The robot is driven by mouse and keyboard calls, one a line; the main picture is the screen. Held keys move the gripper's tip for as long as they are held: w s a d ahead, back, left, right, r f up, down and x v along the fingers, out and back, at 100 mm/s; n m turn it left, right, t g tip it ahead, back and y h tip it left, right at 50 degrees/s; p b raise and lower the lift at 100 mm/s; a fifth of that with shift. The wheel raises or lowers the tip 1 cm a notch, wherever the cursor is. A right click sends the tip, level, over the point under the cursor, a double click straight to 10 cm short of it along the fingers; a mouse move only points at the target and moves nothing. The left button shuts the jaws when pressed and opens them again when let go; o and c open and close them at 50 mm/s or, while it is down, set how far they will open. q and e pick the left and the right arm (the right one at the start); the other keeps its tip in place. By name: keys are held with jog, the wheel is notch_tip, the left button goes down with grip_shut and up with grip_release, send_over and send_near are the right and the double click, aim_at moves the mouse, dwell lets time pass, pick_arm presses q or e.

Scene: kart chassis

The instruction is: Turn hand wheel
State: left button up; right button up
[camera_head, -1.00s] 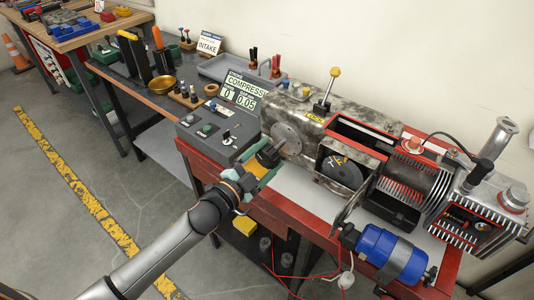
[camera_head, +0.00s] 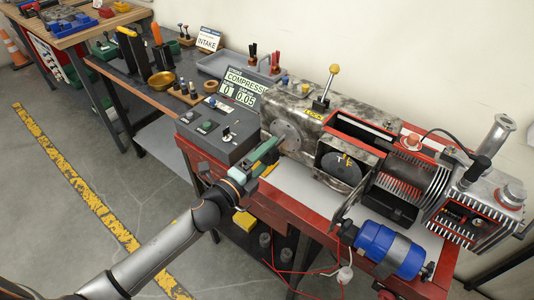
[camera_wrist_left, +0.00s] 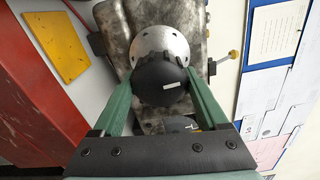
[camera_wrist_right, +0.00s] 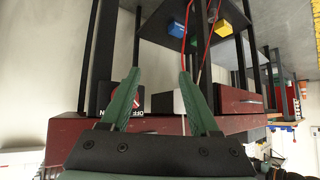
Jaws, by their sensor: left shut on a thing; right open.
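The black round hand wheel (camera_wrist_left: 163,84), with a small white mark, sits in front of a silver flange (camera_wrist_left: 160,45) in the left wrist view. My left gripper (camera_wrist_left: 162,78) is shut on it, with one green finger on each side. In the head view my left gripper (camera_head: 268,152) is at the flange (camera_head: 285,135) and mostly hides the wheel. A dark disc (camera_head: 341,170) with yellow marks shows in an opening of the grey housing (camera_head: 300,115). My right gripper (camera_wrist_right: 158,88) is open and empty in the right wrist view, outside the head view.
The control box (camera_head: 218,128) stands close to the left of my left gripper. A finned engine (camera_head: 415,180) and a blue motor (camera_head: 392,252) are on the right. The red bench (camera_head: 300,210) runs below. Red wires hang under it. The floor at left is clear.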

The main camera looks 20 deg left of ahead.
pick_arm(q)
jog(key=shift+m, duration=0.5)
jog(key=o, duration=1.3)
jog(key=shift+c, duration=0.2)
jog(key=shift+s+a+f, duration=0.15)
jog(key=shift+s, duration=0.35)
jog(key=b+v, duration=0.2)
jog(key=v, duration=0.9)
jog(key=shift+s, duration=0.25)
